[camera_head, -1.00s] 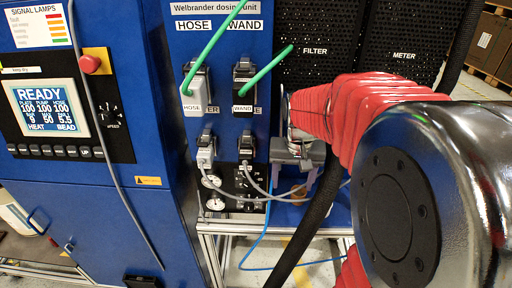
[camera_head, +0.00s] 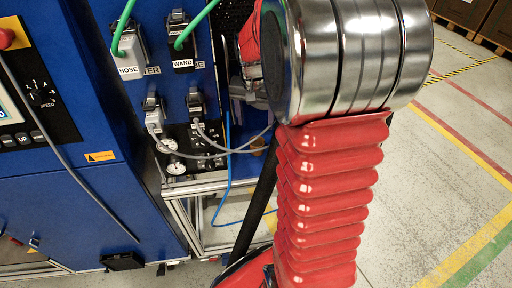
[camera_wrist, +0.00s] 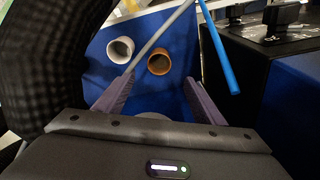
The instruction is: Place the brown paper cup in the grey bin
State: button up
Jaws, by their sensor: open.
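The brown paper cup (camera_wrist: 159,63) is in the wrist view, its round mouth facing the camera, on a blue surface (camera_wrist: 90,82). It shows ahead of my gripper (camera_wrist: 158,90), between the lines of the two open fingers and apart from them. In the head view a small brown patch (camera_head: 258,143), probably the cup, shows low beside the blue machine. There my gripper (camera_head: 252,94) is mostly hidden behind my red-sleeved arm. I cannot make out the grey bin in either view.
A white cup (camera_wrist: 120,50) stands left of the brown one. A grey cable (camera_wrist: 160,38) and a blue hose (camera_wrist: 219,52) cross close to the cups. A black box (camera_wrist: 255,75) stands at the right. In the head view, open floor (camera_head: 425,190) lies right of my arm.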

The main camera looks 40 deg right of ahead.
send_over(257, 141)
jog(key=s+a, duration=0.2)
notch_tip(257, 141, down, 7)
jog(key=shift+s+f, duration=0.1)
jog(key=shift+s, duration=0.05)
jog(key=shift+f, duration=0.1)
jog(key=shift+w+d+f, duration=0.15)
jog(key=shift+f, duration=1.1)
jog(key=shift+w+d+f, duration=0.15)
jog(key=shift+f, duration=1.1)
jog(key=shift+c, duration=0.2)
jog(key=c, duration=1.2)
jog(key=shift+r, duration=0.1)
jog(key=shift+r, duration=0.1)
notch_tip(257, 141, up, 10)
